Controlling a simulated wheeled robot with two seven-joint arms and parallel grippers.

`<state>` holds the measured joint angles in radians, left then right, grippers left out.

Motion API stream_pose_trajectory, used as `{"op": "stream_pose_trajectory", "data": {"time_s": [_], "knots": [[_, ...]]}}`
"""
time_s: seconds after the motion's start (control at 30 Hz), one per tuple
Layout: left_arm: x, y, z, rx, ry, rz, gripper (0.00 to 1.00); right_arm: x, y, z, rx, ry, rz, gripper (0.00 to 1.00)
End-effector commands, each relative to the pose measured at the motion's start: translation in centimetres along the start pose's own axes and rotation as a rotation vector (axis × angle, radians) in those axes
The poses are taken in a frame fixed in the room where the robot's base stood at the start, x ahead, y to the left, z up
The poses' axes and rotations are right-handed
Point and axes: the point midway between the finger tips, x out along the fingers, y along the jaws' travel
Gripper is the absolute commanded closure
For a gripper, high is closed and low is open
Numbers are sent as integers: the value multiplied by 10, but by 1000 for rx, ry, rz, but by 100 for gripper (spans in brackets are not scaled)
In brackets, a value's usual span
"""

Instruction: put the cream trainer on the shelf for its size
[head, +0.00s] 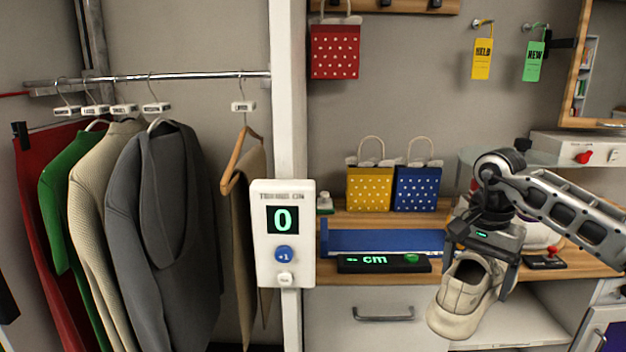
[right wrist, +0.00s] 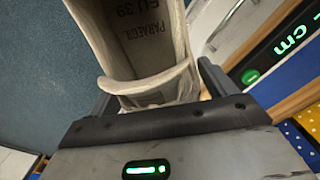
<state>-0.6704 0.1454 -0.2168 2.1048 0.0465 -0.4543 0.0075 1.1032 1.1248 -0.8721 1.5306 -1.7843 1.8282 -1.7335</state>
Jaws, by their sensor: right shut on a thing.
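The cream trainer (head: 460,300) hangs in my right gripper (head: 482,262), in front of the wooden counter, with its opening up and its toe tilted down to the lower left. In the right wrist view the trainer (right wrist: 140,50) sits between the two fingers. Print inside it reads "EU 39" above a partly legible word. No shelf with a readable size label shows. My left gripper is not in view.
A blue measuring tray with a "cm" display (head: 384,263) lies on the counter (head: 440,215). Yellow (head: 369,190) and blue (head: 417,190) dotted bags stand behind. A "TRYING ON" counter panel (head: 283,265) reads 0. Clothes hang at the left.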

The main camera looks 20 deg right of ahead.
Motion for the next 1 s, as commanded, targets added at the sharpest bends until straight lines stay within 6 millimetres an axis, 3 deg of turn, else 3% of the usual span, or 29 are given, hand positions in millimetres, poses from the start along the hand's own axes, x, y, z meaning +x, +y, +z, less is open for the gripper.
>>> {"op": "stream_pose_trajectory", "data": {"time_s": [0.1, 0.2, 0.4, 0.6, 0.87, 1.0], "knots": [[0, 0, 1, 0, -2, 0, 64, 20, -32, 65, -315, -3, -1, 51], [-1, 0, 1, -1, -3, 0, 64, 33, -46, 117, -564, -2, -3, 51], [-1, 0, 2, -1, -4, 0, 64, 49, -52, 197, -936, -1, -3, 51], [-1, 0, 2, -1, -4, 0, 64, 55, -49, 231, -1092, -1, -1, 51], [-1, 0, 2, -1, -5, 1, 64, 55, -49, 232, -1103, 3, -1, 51], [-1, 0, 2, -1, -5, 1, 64, 77, -46, 234, -1096, -9, 2, 51]]}}
